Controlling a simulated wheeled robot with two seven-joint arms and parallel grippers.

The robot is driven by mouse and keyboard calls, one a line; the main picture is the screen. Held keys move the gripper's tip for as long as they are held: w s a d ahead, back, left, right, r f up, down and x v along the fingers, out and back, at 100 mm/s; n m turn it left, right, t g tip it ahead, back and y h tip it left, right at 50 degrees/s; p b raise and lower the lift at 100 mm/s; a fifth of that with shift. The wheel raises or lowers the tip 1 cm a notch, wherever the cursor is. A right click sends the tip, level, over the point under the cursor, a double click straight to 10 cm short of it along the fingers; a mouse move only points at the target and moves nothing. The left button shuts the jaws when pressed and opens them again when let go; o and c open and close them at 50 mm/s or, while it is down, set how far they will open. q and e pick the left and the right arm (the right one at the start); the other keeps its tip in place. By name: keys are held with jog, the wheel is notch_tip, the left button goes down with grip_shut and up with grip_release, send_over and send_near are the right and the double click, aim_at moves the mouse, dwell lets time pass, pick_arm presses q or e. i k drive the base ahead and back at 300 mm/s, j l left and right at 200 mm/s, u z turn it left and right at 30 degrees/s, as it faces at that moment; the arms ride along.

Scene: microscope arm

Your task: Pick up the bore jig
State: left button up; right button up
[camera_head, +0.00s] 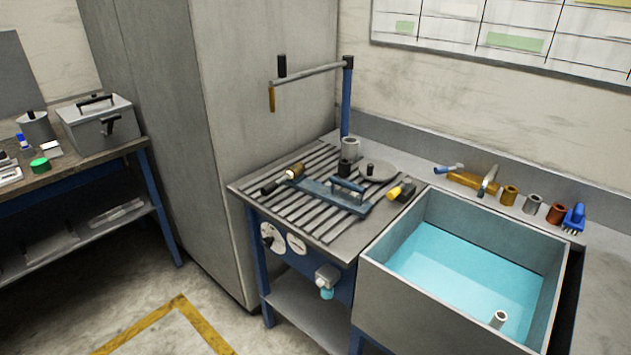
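No label marks the bore jig, so I cannot tell for certain which object it is. A flat blue-grey bar with a raised handle (335,195) lies across the slatted table top (302,208) and may be it. Behind the bar stand a grey hollow cylinder (350,148), a small black piece (344,168) and a round grey disc with a knob (378,171). A dark-handled tool with a brass-coloured end (293,172) lies at the bar's left end. Neither of my grippers is in view.
A sink of blue water (465,285) adjoins the table on the right, with a small cylinder (498,319) in it. A swing arm (310,73) on a blue post overhangs the table. Several small parts, including a copper-coloured sleeve (556,213), line the back ledge. A workbench (75,173) stands left.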

aim_at(298, 180)
jog(key=i, duration=0.6)
jog(key=i+l+u, duration=0.1)
jog(key=i, duration=0.45)
jog(key=k+j, duration=0.15)
jog(key=k, duration=0.3)
